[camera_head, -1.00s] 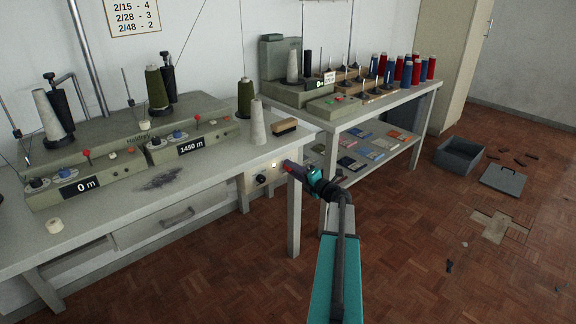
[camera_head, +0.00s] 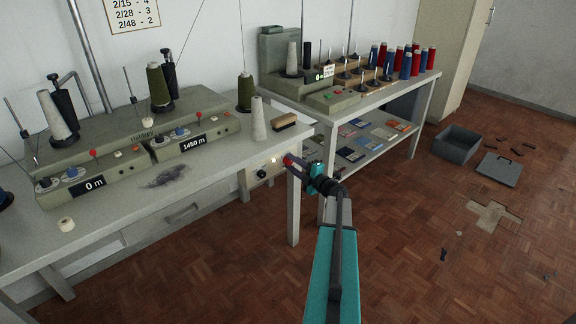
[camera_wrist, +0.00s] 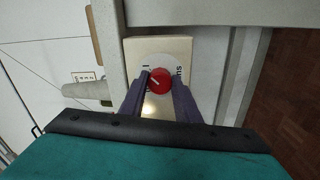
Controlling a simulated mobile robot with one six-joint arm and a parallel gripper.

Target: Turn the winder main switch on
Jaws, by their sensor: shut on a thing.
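The main switch is a red round knob (camera_wrist: 159,80) with a white line across its face, on a pale round plate on a cream box (camera_wrist: 135,50). In the wrist view the line runs diagonally, and the lettering by the knob is partly covered by my fingers. My gripper (camera_wrist: 160,88) has its two dark fingers on either side of the knob, shut on it. In the head view the red knob (camera_head: 287,160) shows at the tip of my gripper (camera_head: 296,163), by the front corner of the winder table (camera_head: 215,165).
A lit lamp (camera_head: 273,160) and a black knob (camera_head: 261,175) are on the box front. A table leg (camera_head: 293,215) stands close beside my gripper.

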